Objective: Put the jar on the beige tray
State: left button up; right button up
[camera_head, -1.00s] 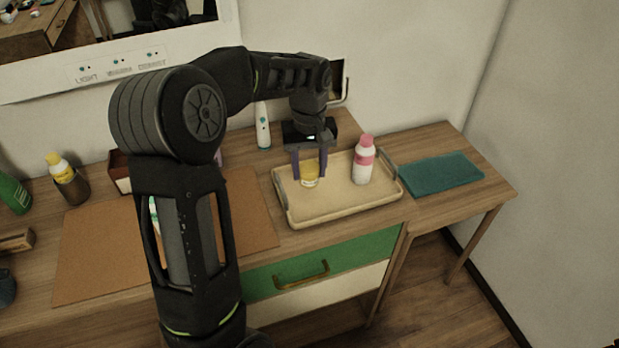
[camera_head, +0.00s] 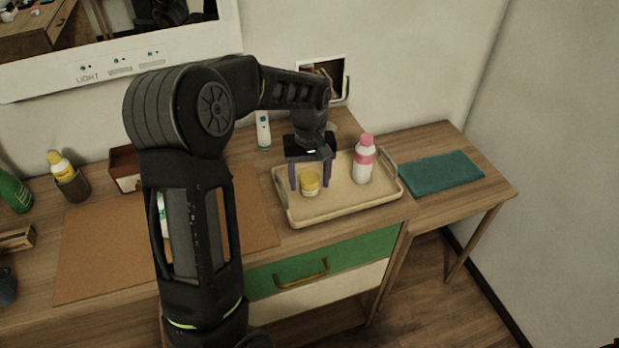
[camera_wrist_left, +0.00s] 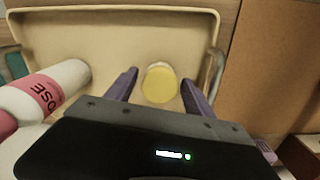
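The jar (camera_head: 310,184) is small, with a yellow lid, and stands upright on the beige tray (camera_head: 333,211), left of the tray's middle. It also shows in the left wrist view (camera_wrist_left: 160,83), with the tray's bare floor (camera_wrist_left: 125,35) around it. My left gripper (camera_head: 310,186) points down at the jar. Its purple fingers are spread, with a gap between them and the jar in the left wrist view (camera_wrist_left: 159,85). My right gripper is in none of the views.
A white bottle with a pink cap (camera_head: 363,160) stands on the tray, right of the jar. A folded teal towel (camera_head: 441,173) lies right of the tray. A brown mat (camera_head: 255,215) lies to the left.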

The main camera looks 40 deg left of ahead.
aim_at(310, 178)
pick_arm(q)
jog(key=shift+o, duration=0.3)
notch_tip(310, 178, up, 12)
jog(key=shift+r, duration=0.2)
dwell(0.3)
jog(key=shift+f, duration=0.1)
dwell(0.5)
